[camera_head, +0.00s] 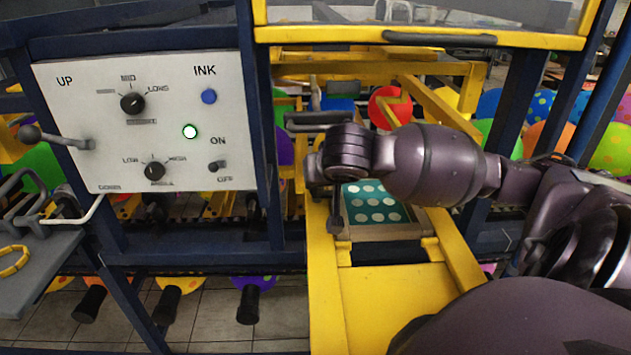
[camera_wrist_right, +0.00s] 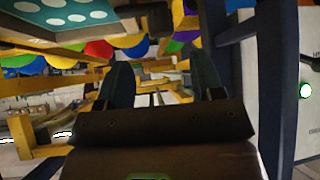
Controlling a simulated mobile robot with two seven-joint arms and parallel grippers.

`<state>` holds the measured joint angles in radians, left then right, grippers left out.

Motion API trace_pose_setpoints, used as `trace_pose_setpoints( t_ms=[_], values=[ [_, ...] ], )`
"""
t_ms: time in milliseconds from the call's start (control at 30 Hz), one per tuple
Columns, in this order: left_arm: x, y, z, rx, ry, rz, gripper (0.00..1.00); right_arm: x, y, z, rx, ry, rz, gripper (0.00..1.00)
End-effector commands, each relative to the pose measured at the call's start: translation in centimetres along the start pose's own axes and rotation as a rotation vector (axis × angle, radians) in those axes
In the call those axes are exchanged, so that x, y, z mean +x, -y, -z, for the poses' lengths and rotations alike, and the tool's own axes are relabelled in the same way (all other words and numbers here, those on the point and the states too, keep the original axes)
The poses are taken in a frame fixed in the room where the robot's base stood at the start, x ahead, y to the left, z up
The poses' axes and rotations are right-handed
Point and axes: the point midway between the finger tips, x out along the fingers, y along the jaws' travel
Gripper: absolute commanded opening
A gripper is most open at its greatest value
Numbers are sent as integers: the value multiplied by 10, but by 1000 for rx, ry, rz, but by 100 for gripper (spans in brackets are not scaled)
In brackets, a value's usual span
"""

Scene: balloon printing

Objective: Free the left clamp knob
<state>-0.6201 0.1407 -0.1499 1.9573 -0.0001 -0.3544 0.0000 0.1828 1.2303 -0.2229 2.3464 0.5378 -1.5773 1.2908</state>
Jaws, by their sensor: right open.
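The teal plate with pale dots (camera_head: 358,188) sits in its frame on the yellow rails, partly behind my right arm. A small dark knob on a stem (camera_head: 336,224) hangs at the frame's left edge, just below my right wrist; it seems to be the left clamp knob. In the right wrist view, my right gripper (camera_wrist_right: 162,78) is open, its two dark fingers apart. Thin rods show in the gap between them, but I cannot tell whether they belong to the clamp. The dotted plate (camera_wrist_right: 60,14) shows at top left there. My left gripper is out of view.
The white control panel (camera_head: 90,110) with knobs and a lit green button (camera_head: 190,131) stands at left. A yellow bar (camera_head: 430,38) crosses above my right arm. The yellow surface (camera_head: 390,290) in front is clear. A grey tray (camera_head: 30,270) is at far left.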

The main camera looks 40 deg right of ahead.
Motion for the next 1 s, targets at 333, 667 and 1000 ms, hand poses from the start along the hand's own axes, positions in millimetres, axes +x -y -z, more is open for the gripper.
trace_pose_setpoints(
  t_ms=[333,667,1000],
  values=[
    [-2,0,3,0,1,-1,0,56,0,1,1,0,-2,61],
    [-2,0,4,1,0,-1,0,74,0,1,0,-1,0,61],
    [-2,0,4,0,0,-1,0,74,0,0,0,-1,0,43]
  ],
)
